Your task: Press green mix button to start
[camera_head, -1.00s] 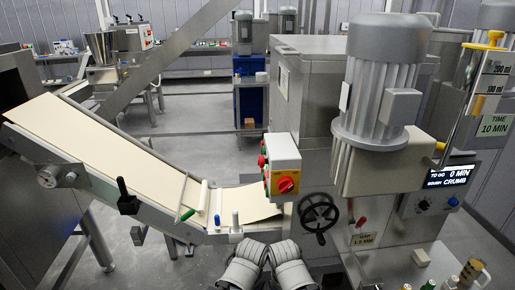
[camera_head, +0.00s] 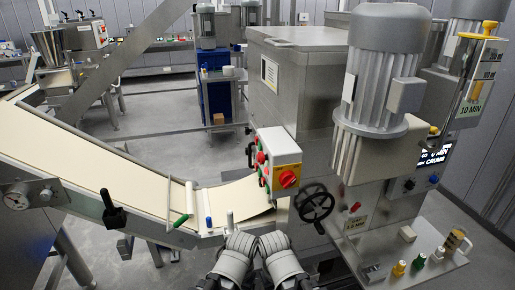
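A grey and yellow control box (camera_head: 277,160) is mounted on the front of the mixing machine (camera_head: 375,160). Its left side carries small red and green buttons, the green ones (camera_head: 264,171) partly turned from view. Its front has a red rotary switch on a yellow plate (camera_head: 290,178). No label reading "mix" is legible. Another small green-topped item (camera_head: 419,261) is on the machine's lower right ledge; I cannot tell whether it is a button. My two grey arms show at the bottom centre, close together and below the control box. No gripper fingers can be made out.
A conveyor with a cream dough sheet (camera_head: 90,160) slopes down from the left to the machine. A black handwheel (camera_head: 315,203) sticks out below the control box. Yellow-topped (camera_head: 399,268) and tan (camera_head: 454,241) items are on the right ledge.

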